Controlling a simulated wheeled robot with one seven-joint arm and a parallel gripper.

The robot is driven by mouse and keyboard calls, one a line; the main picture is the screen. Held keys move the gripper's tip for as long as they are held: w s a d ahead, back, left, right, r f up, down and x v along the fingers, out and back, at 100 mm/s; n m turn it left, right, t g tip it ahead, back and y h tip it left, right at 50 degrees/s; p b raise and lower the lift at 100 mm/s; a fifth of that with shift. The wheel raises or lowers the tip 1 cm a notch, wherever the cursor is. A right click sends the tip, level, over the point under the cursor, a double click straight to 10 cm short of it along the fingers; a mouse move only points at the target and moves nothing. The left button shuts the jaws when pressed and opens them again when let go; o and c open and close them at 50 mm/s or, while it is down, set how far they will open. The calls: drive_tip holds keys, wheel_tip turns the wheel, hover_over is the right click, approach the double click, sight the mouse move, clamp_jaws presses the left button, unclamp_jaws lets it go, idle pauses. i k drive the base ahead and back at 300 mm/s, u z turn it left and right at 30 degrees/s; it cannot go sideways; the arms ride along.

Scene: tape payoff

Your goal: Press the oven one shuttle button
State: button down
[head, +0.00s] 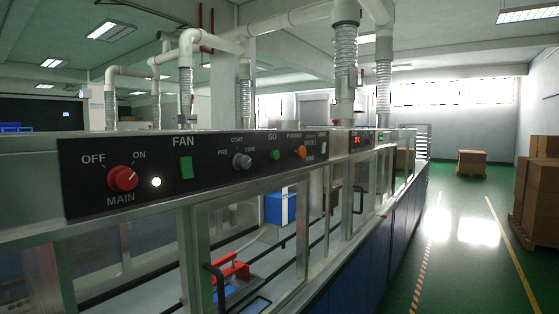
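A long black control panel (216,165) runs along the top of the machine front in the head view. Its far right end carries small lettering that seems to read "OVEN 1", between an orange knob or button (300,152) and a narrow white switch (323,147). The lettering is too small to tell which control is the shuttle button. A round green button (275,155) marked "GO" sits left of the orange one. My gripper is not in view.
The panel also has a red MAIN knob (122,179), a lit white lamp (156,182), a green FAN switch (186,167) and a grey selector (241,161). Boxes (541,190) stand at the right. The green floor aisle (455,245) beside the machine is clear.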

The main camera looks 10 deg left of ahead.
sight(274, 155)
drive_tip(key=z, duration=0.2)
drive_tip(key=k, duration=1.35)
drive_tip(key=u, duration=0.7)
drive_tip(key=i, duration=1)
drive_tip(key=z, duration=0.05)
